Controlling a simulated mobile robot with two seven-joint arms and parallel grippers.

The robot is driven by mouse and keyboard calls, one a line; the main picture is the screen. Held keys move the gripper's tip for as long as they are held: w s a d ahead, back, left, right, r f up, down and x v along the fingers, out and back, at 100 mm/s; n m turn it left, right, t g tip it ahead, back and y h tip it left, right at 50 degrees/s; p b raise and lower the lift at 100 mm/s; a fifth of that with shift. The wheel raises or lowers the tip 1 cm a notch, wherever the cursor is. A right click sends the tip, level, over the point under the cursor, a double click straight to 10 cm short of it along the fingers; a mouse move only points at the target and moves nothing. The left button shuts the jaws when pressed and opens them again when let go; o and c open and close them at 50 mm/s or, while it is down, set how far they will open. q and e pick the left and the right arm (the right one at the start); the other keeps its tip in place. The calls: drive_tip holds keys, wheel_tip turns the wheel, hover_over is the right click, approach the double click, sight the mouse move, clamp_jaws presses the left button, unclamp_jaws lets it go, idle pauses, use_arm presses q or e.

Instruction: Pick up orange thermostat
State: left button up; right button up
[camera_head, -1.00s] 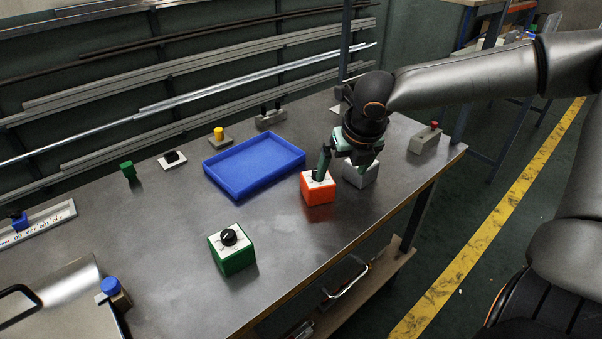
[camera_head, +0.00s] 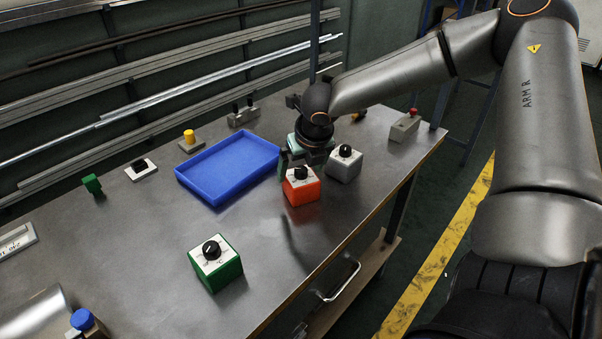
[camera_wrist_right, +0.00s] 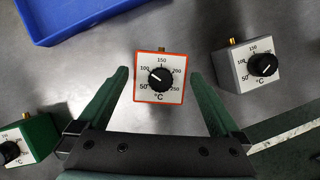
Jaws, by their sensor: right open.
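The orange thermostat (camera_head: 301,190) is a box with a white dial face and a black knob, standing on the metal table. It also shows in the right wrist view (camera_wrist_right: 159,89), face toward the camera. My right gripper (camera_head: 298,165) is behind it in the head view, partly hidden by it. In the wrist view the green fingers of the right gripper (camera_wrist_right: 160,85) are spread, one on each side of the orange thermostat, with gaps and nothing held. How high the fingers are above the table is unclear. My left gripper is not in view.
A grey thermostat (camera_head: 344,166) stands close to the right of the orange one. A green thermostat (camera_head: 224,274) stands nearer the front. A blue tray (camera_head: 216,196) lies to the left. A box with a red button (camera_head: 404,128) sits near the right edge. The table between green and orange is clear.

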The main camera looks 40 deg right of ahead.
sight(299, 178)
drive_tip(key=b+x, duration=0.1)
drive_tip(key=x, duration=0.3)
drive_tip(key=shift+f, duration=0.25)
drive_tip(key=c, duration=1.2)
drive_tip(key=shift+c, duration=0.4)
drive_tip(key=shift+r, duration=0.15)
